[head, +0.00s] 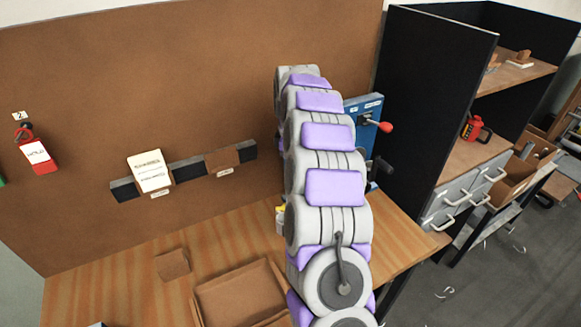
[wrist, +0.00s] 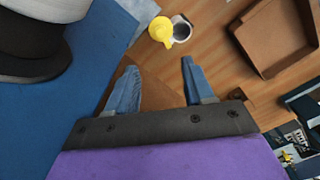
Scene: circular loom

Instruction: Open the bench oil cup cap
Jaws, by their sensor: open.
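In the wrist view, the oil cup's yellow cap (wrist: 160,30) sits at the top middle, beside a small round grey cup (wrist: 181,29) whose dark inside shows. Cap and cup appear to touch; I cannot tell how they are joined. My gripper (wrist: 158,63) is open, its two blue fingers apart. The cap and cup lie beyond the fingertips, with no finger on them. In the head view, my arm hides most of the cup, and only a bit of yellow (head: 280,209) shows at its left edge. My gripper is hidden there.
A blue panel (head: 360,106) with a red-knobbed lever (head: 385,127) stands behind my arm. A brown tray (head: 238,292) and a small brown block (head: 172,264) lie on the wooden bench (head: 120,280). A tall black partition (head: 432,95) stands to the right.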

